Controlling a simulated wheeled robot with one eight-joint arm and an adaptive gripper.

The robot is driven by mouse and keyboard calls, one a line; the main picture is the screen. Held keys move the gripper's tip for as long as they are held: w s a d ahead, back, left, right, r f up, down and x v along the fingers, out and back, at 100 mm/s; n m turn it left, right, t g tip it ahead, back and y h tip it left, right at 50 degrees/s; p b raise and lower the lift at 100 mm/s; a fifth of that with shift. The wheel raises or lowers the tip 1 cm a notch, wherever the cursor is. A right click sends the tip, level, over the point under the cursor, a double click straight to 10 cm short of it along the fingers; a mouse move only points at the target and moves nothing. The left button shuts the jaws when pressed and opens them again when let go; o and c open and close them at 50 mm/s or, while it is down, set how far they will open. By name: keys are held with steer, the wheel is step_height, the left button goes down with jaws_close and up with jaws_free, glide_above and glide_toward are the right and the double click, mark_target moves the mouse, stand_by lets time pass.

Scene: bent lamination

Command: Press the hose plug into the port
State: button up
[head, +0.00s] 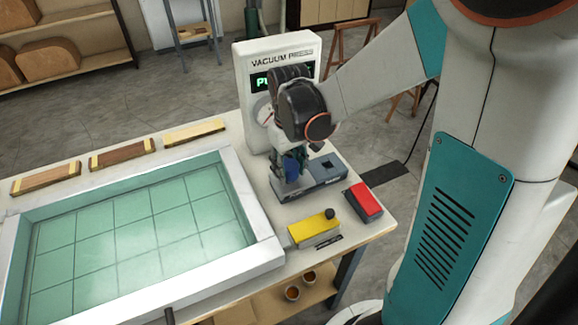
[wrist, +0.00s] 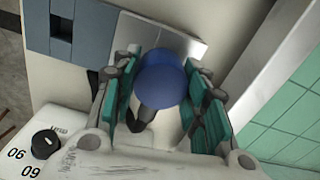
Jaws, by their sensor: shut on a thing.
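My gripper (head: 291,168) is shut on the blue hose plug (head: 291,164), low over the bench in front of the vacuum press (head: 277,85). In the wrist view, the plug's round blue head (wrist: 163,79) sits between the teal finger pads of my gripper (wrist: 163,92). A dark hose-like piece (wrist: 152,120) shows below it. A blue-grey block (head: 326,171) stands just right of the gripper, with a dark square opening that also shows in the wrist view (wrist: 62,28). I cannot tell whether this opening is the port. The plug's far end is hidden.
A bright metal plate (wrist: 152,38) lies beside the block. A red box (head: 364,200) and a yellow box with a black knob (head: 316,228) stand near the front right edge.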

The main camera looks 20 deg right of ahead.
steer(key=shift+f+b, duration=0.35)
steer(key=shift+f, duration=0.15)
stand_by(1.2)
steer(key=shift+r, duration=0.3)
steer(key=shift+r+p, duration=0.35)
steer(key=shift+p, duration=0.15)
steer(key=shift+r+p, duration=0.85)
steer(key=shift+r, duration=0.3)
steer(key=shift+f+b, duration=1.35)
steer(key=shift+f, duration=0.4)
stand_by(2.6)
